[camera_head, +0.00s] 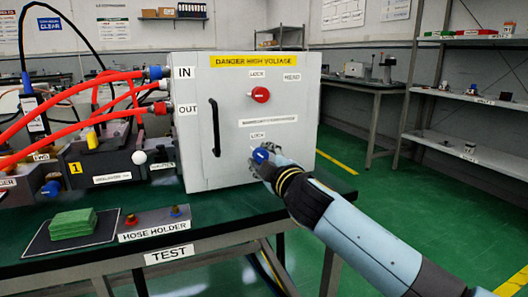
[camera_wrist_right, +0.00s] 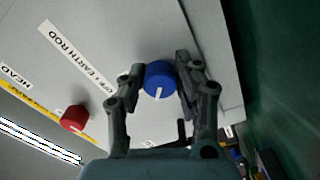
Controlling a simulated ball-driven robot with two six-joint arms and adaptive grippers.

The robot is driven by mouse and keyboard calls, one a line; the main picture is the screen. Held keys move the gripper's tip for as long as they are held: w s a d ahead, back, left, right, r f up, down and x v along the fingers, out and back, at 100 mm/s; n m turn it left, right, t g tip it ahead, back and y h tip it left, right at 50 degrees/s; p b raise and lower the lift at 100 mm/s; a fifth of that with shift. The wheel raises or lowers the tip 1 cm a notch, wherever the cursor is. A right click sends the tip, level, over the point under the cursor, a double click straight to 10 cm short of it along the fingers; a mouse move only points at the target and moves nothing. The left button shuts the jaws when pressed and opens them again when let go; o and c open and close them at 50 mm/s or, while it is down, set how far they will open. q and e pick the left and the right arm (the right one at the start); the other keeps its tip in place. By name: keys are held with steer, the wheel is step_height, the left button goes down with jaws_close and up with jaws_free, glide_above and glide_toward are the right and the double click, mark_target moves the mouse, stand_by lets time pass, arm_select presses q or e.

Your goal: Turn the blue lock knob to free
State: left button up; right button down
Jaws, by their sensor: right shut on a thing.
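The blue lock knob (camera_head: 260,156) is on the lower front of the grey high-voltage cabinet (camera_head: 300,90), under a LOCK label. My right gripper (camera_head: 268,163) is at the knob, its arm coming in from the lower right. In the right wrist view the blue knob (camera_wrist_right: 159,78) sits between the two fingers of my right gripper (camera_wrist_right: 158,82), which are shut on it. A white pointer line shows on the knob's face there. My left gripper is not in view.
A red knob (camera_head: 261,95) is higher on the cabinet, and a black handle (camera_head: 215,127) is to its left. Red hoses (camera_head: 85,87) run to the cabinet's left side. Green pads (camera_head: 73,223) lie on the table's front left. Open floor lies to the right.

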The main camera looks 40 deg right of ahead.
steer(key=n+p, duration=0.1)
steer(key=n, duration=0.2)
steer(key=shift+r, duration=0.1)
steer(key=n+p, duration=0.2)
steer(key=n, duration=0.3)
steer(key=shift+n, duration=0.4)
steer(key=c, duration=0.9)
jaws_free()
steer(key=shift+c, duration=0.2)
steer(key=shift+s, duration=0.15)
steer(key=v, duration=1.1)
steer(key=shift+s+a, duration=0.25)
steer(key=shift+s, duration=0.1)
